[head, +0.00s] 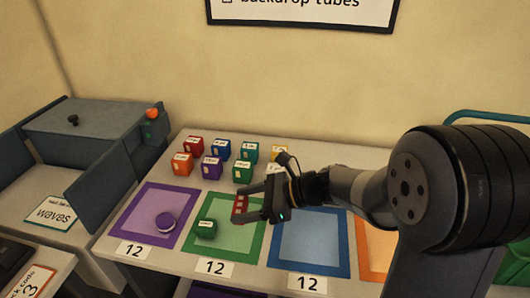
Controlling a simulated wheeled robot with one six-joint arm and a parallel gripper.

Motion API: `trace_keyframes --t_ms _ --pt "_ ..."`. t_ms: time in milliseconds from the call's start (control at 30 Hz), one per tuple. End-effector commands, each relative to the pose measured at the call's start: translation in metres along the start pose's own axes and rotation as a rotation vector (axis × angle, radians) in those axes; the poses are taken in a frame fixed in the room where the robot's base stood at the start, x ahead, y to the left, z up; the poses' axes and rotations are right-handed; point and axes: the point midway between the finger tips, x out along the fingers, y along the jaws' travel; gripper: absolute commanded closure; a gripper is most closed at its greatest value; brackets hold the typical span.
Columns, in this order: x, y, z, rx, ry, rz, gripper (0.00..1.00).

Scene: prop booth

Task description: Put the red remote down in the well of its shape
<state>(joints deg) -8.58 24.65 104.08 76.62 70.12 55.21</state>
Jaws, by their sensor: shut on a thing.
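My gripper (250,206) is above the table, over the right part of the green-framed square (249,233). It is shut on the red remote (239,207), a small red piece with pale marks. The gripper's fingers hide part of the remote. I cannot tell how high it is above the surface. I cannot make out a remote-shaped well in this view.
The table (190,262) has purple (146,205), blue (307,237) and orange (371,244) squares. Several small coloured blocks (221,150) stand behind.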

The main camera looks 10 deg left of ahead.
Motion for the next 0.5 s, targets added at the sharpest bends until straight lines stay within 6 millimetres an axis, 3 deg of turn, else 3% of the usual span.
trace_keyframes --t_ms 133,267,500 --pt "-0.007 -0.009 0.005 0.019 0.0 -0.046 0.58" --pt "-0.027 -0.035 0.009 0.078 0.0 -0.187 0.58" --pt "-0.098 -0.095 -0.008 0.248 0.002 -0.587 0.58"
